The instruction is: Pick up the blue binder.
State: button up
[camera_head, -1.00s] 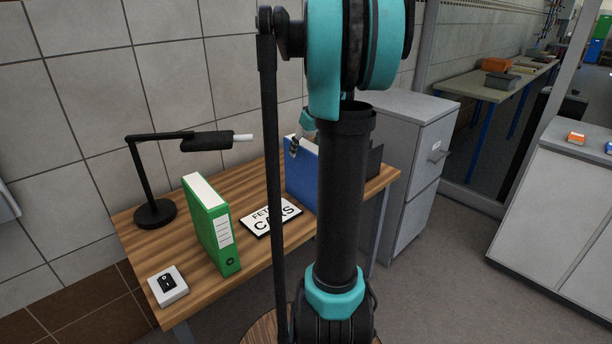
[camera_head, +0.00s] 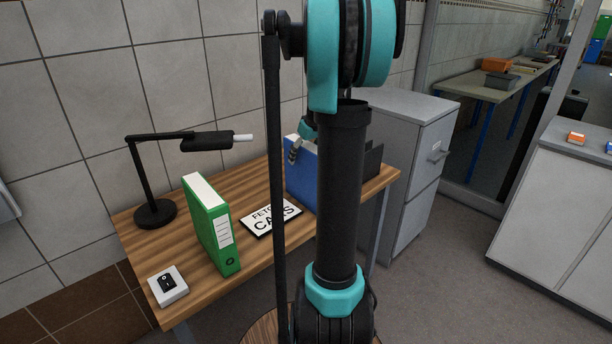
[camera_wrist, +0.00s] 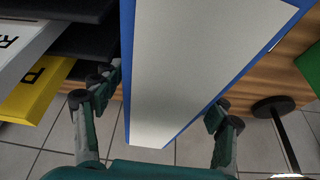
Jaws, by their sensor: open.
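The blue binder (camera_head: 300,178) stands upright on the wooden table, partly hidden behind my arm in the head view. In the wrist view the blue binder (camera_wrist: 178,75) shows its pale top side with blue edges, running between my two fingers. My gripper (camera_wrist: 160,97) is open, with one finger on each side of the binder. The right finger is close to the binder's edge; I cannot tell whether either finger touches it. In the head view one finger of my gripper (camera_head: 294,151) shows at the binder's top; the rest is hidden by the arm.
A black lamp (camera_head: 152,180) and a switch box (camera_head: 167,286) are farther left. Black holders (camera_wrist: 92,40) with a yellow item (camera_wrist: 35,90) are close on the other side.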

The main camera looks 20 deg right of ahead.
jog(key=shift+c, duration=0.2)
grip_shut()
dwell(0.5)
